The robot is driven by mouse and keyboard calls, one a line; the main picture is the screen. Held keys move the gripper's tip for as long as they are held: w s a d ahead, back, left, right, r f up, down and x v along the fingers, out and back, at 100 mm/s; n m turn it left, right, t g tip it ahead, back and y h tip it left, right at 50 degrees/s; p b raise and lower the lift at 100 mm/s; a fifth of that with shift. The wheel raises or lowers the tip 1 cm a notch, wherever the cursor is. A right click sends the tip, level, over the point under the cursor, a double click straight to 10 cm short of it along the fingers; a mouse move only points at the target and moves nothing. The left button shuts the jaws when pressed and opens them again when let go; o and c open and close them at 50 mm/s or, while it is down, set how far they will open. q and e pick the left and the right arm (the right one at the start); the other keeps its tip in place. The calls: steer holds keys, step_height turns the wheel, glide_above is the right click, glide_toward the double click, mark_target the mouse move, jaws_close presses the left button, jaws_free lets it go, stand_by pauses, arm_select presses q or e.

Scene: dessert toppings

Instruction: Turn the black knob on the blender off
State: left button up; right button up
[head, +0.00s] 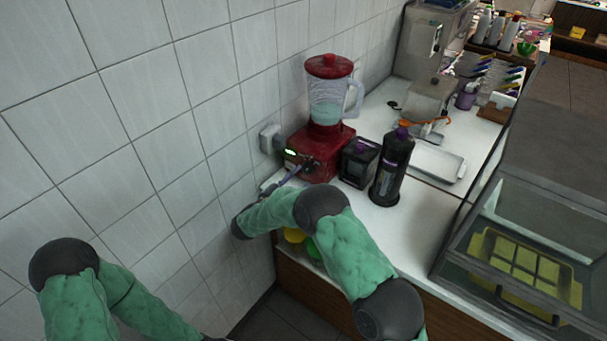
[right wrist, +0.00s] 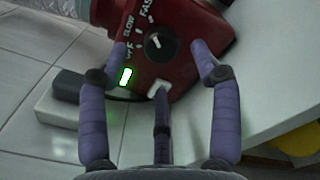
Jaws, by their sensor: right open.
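The red blender (head: 318,150) stands on the counter against the tiled wall, with a clear jug holding pale liquid and a red lid. Its black knob (right wrist: 159,43) shows in the right wrist view on the red front, beside SLOW and FAST lettering; a lit green-white indicator (right wrist: 126,76) is near it. My right gripper (right wrist: 160,50) is open, its purple fingers spread on either side of the knob; contact with the knob cannot be told. In the head view the right gripper (head: 291,173) is at the blender's front. My left gripper is out of view.
A black container (head: 359,163) and a dark bottle (head: 393,170) stand right of the blender. A wall outlet (head: 270,138) is behind it. A metal tray (head: 437,162) lies further right. A glass display case (head: 520,240) stands across the counter.

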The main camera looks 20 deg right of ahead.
mark_target(305, 170)
steer(key=shift+x, duration=2.05)
